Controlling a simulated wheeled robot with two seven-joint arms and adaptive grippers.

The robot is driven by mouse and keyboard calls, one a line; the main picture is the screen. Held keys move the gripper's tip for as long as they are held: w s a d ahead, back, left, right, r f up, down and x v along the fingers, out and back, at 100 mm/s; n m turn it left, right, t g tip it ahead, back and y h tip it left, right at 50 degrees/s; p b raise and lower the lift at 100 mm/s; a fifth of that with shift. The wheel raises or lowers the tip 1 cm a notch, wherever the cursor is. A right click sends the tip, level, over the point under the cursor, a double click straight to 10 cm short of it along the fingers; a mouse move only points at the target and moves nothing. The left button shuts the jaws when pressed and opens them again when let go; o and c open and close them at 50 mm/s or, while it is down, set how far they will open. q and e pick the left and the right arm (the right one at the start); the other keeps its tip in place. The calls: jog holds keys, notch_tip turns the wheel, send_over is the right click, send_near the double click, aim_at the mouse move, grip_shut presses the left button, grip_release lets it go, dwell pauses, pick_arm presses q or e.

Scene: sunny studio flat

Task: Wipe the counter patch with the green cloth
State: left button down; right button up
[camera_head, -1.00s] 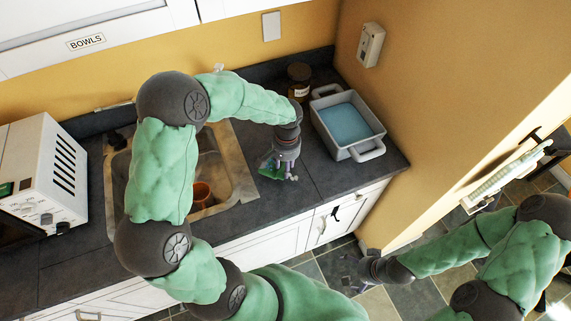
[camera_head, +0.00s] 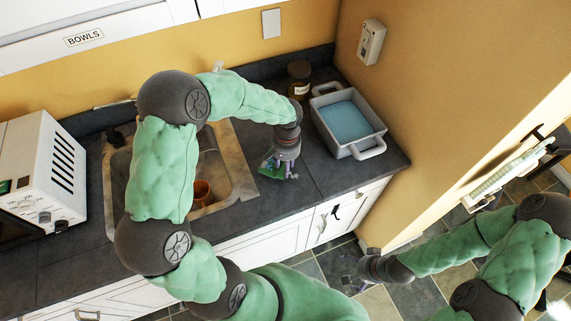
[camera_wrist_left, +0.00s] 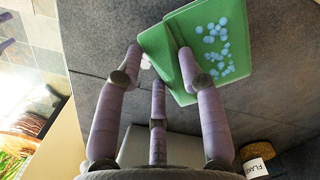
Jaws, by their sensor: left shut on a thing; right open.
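The green cloth (camera_wrist_left: 155,48) is in the fingers of my left gripper (camera_wrist_left: 160,62), low at the dark counter (camera_head: 310,172) in front of the tray. In the head view only a small green part of the cloth (camera_head: 268,164) shows beside my left gripper (camera_head: 283,174). In the left wrist view a larger green area with several pale blue spots (camera_wrist_left: 215,45) lies at the fingertips. My right gripper (camera_head: 350,274) is open and empty over the floor.
A grey tray (camera_head: 349,151) with blue inside stands right of my left gripper, with a dark jar (camera_head: 299,80) behind it. The sink (camera_head: 238,168) with an orange-brown cup (camera_head: 202,192) is to the left. A white microwave (camera_head: 45,172) stands further left.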

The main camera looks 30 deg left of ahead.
pick_arm(q)
jog(key=shift+f+b, duration=0.7)
jog(key=shift+f, duration=0.35)
